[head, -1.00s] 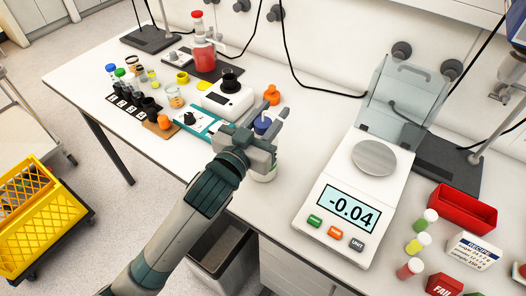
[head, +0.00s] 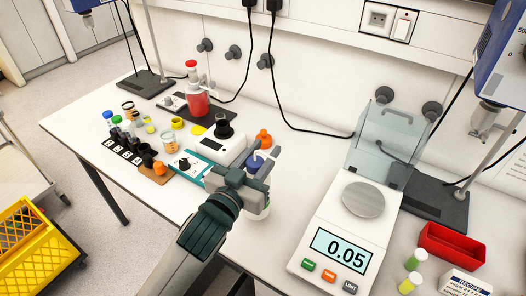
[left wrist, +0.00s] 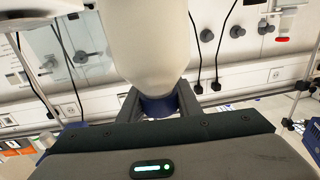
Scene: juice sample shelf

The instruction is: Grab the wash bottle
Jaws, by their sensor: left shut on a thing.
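The wash bottle is pale, with a blue collar and cap (head: 256,161); in the head view most of its body is hidden behind my left gripper (head: 262,168). In the left wrist view the white bottle body (left wrist: 152,45) fills the upper middle, its blue collar between the two fingers. My left gripper is shut on the bottle near its collar. The bottle is over the front part of the bench; whether its base touches the top I cannot tell. My right gripper is not in view.
A balance (head: 345,245) reading 0.05, with a raised clear cover, stands to the right. A red tray (head: 452,245) and small capped vials are farther right. An orange stopper (head: 263,138) and a white device (head: 217,146) are close behind. A yellow crate (head: 35,245) is at lower left.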

